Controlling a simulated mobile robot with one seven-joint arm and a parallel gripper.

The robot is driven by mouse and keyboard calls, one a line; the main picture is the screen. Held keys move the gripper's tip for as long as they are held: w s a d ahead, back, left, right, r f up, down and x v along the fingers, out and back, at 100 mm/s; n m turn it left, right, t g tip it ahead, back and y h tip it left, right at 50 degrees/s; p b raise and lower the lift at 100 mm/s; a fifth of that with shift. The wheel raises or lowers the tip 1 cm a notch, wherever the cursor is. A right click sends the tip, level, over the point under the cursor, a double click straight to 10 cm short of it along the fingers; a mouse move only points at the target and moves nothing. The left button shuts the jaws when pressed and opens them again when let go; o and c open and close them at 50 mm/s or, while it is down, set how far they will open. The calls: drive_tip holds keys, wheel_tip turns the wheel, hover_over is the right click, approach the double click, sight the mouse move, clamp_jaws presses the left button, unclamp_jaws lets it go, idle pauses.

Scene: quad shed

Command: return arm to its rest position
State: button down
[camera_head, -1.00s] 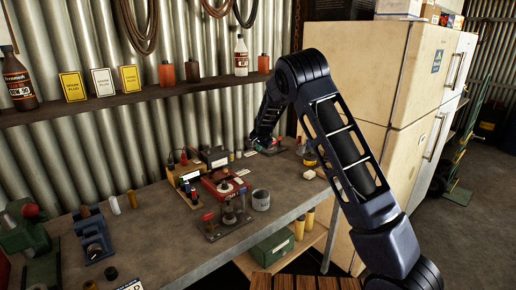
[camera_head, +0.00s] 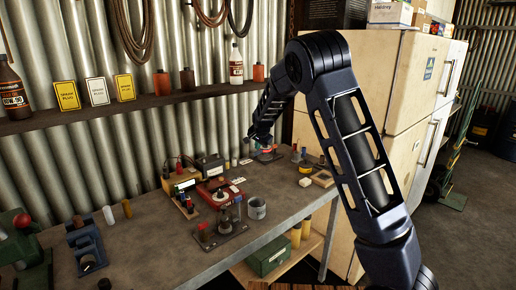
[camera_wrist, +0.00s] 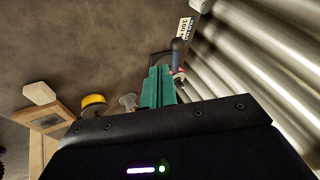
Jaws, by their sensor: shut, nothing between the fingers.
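My arm reaches from the lower right, bends at a high elbow and slopes down to the far end of the bench. My gripper (camera_head: 251,138) is small and dark there, shut and empty, above the back of the bench (camera_head: 150,245) near the corrugated wall. The fixture also shows in the wrist view (camera_wrist: 157,88), behind the dark edge of my gripper body. A dark-handled tool (camera_wrist: 178,55) stands beside it there. The fingertips are hard to make out.
A red box (camera_head: 213,190), a grey can (camera_head: 256,209) and a small stand (camera_head: 222,222) crowd the mid-bench. A shelf (camera_head: 140,104) with bottles runs along the wall. A cream fridge (camera_head: 385,110) stands close behind my arm. Open floor (camera_head: 480,220) lies right.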

drive_tip(key=s+d+r+n+g, duration=0.1)
drive_tip(key=s+d+r, duration=0.7)
drive_tip(key=d, duration=0.5)
drive_tip(key=s+d+r+n+g, duration=0.1)
drive_tip(key=s+d+r, duration=0.5)
drive_tip(key=s+d, duration=0.55)
drive_tip(key=s+d+n, duration=0.1)
drive_tip(key=s+d, duration=0.3)
drive_tip(key=s, duration=0.5)
drive_tip(key=s+d+n+h, duration=0.1)
drive_tip(key=s+d, duration=0.3)
drive_tip(key=s, duration=0.5)
drive_tip(key=s+d+n+h, duration=0.1)
drive_tip(key=s+d, duration=0.3)
drive_tip(key=s, duration=0.6)
drive_tip(key=shift+d+f+n, duration=0.15)
drive_tip(key=shift+d+n, duration=0.25)
